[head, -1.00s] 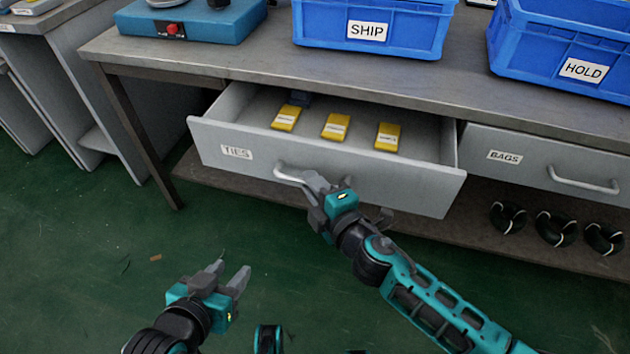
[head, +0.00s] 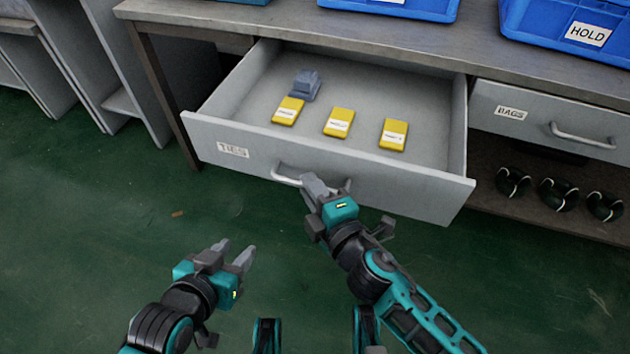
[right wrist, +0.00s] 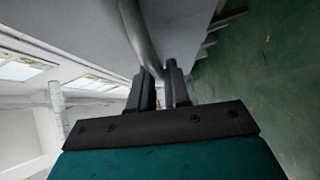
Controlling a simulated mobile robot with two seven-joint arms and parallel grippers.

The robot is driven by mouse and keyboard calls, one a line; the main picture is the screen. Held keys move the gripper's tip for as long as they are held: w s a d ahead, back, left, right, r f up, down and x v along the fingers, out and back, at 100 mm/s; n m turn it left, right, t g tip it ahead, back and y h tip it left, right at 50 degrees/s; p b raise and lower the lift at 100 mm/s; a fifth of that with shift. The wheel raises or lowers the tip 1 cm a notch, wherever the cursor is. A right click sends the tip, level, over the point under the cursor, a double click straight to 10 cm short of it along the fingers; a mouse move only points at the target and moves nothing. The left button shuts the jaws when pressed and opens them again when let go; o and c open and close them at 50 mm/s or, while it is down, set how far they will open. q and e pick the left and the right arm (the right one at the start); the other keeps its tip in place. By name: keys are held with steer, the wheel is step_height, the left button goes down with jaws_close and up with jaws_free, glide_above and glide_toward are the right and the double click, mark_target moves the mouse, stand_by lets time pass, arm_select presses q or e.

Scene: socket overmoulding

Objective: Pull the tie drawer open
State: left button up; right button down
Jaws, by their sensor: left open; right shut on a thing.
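The tie drawer (head: 235,137), a grey drawer labelled TIES, stands well out from the bench in the head view. Its curved bar handle (head: 284,177) is on the front panel. My right gripper (head: 312,187) is shut on this handle; in the right wrist view the handle (right wrist: 137,35) runs down between the two fingers (right wrist: 163,82). Inside lie three yellow labelled packs (head: 339,122) and a grey-blue object (head: 304,86) behind the left pack. My left gripper (head: 232,254) is open and empty, in front of the drawer and apart from it.
The closed BAGS drawer (head: 545,118) is to the right, with several dark round parts (head: 553,194) on the shelf below. Blue bins (head: 560,38) stand on the bench top (head: 300,24). Green floor (head: 90,240) is clear at the left.

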steer(key=shift+s, duration=0.1)
arm_select(q)
steer(key=shift+r, duration=0.1)
arm_select(e)
steer(key=c, duration=1.2)
jaws_free()
steer(key=shift+o, duration=0.2)
arm_select(q)
steer(key=shift+r, duration=0.1)
